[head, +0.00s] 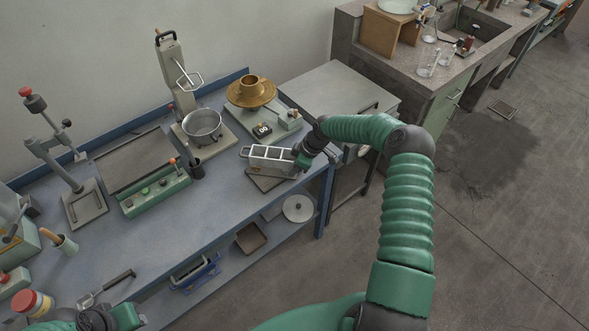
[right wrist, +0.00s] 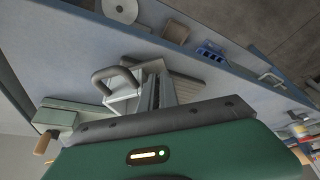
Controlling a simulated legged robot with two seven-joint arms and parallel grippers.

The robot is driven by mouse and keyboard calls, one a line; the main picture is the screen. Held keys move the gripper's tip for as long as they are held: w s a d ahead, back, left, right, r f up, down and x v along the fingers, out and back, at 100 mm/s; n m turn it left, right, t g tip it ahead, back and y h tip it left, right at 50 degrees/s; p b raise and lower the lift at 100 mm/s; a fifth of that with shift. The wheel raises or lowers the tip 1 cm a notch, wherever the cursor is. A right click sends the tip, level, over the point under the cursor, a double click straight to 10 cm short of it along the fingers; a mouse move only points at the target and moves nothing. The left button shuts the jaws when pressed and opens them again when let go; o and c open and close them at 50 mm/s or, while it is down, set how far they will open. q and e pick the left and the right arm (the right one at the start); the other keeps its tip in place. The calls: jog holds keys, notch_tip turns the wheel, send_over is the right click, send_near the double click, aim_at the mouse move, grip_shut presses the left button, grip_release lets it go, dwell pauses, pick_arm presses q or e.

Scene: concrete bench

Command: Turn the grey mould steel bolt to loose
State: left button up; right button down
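The grey mould (head: 270,154), a steel three-compartment box, sits on a flat plate (head: 265,183) near the right end of the blue bench. My right gripper (head: 301,159) is at the mould's right end, close against it. In the right wrist view the mould (right wrist: 122,104) shows partly, with a grey loop handle (right wrist: 108,76), beyond my gripper's dark front edge. The steel bolt cannot be made out; the gripper and mould end hide that area. Whether my right fingers are shut on anything is hidden. My left gripper (head: 99,319) is at the bottom left, its fingers unclear.
A metal bowl (head: 203,126) on a stand and a brass dish (head: 250,94) on a scale stand behind the mould. A green control box (head: 157,193) is to the left. A grey cabinet (head: 335,92) adjoins on the right. The front middle of the bench (head: 190,220) is clear.

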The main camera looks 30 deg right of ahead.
jog(key=c, duration=1.9)
grip_release()
jog(key=shift+s+a+f, duration=0.25)
jog(key=shift+a+f, duration=0.05)
jog(key=shift+w+r, duration=0.1)
jog(key=shift+d+r, duration=0.25)
jog(key=b+v, duration=0.1)
jog(key=v, duration=1.5)
jog(key=shift+r, duration=0.15)
